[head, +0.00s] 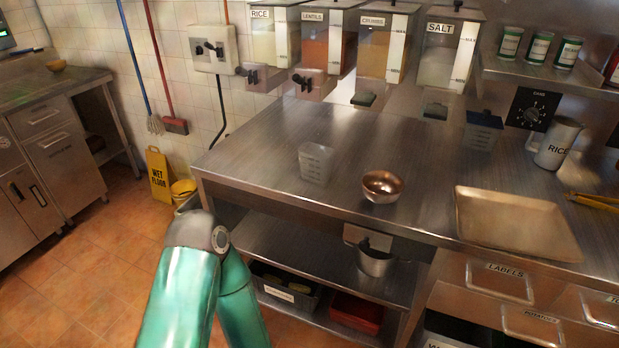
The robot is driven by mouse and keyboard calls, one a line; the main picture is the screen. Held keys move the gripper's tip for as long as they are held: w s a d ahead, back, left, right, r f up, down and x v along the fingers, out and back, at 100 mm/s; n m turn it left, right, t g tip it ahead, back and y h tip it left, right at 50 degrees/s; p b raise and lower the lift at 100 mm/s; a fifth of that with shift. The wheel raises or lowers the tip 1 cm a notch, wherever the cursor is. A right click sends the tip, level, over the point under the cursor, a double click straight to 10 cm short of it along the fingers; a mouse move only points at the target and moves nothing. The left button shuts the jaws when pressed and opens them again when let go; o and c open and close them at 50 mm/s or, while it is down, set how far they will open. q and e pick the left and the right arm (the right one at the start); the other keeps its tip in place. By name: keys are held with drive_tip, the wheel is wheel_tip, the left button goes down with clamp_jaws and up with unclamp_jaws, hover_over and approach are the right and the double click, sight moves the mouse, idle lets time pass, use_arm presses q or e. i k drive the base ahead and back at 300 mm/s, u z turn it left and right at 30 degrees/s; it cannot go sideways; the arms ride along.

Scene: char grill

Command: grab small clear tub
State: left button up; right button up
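The small clear tub (316,163) stands upright on the steel worktop (260,160), left of a copper-coloured bowl. It is see-through and looks empty. A teal arm of mine shows at the bottom, with its grey joint near the left front corner of the worktop. No gripper fingers show in the head view, so I cannot see either gripper or what it holds. Nothing is seen touching the tub.
The copper bowl (382,186) is near the front edge. Labelled dispensers (386,48) hang above the back. A darker blue tub (482,130) stands behind. Worktop left of the clear tub is bare.

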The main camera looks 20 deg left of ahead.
sight(316, 161)
drive_tip(key=k, duration=1.05)
drive_tip(key=u, duration=0.35)
drive_tip(key=i, duration=0.85)
drive_tip(key=u, duration=0.85)
drive_tip(key=i, duration=1.05)
drive_tip(key=z, duration=0.05)
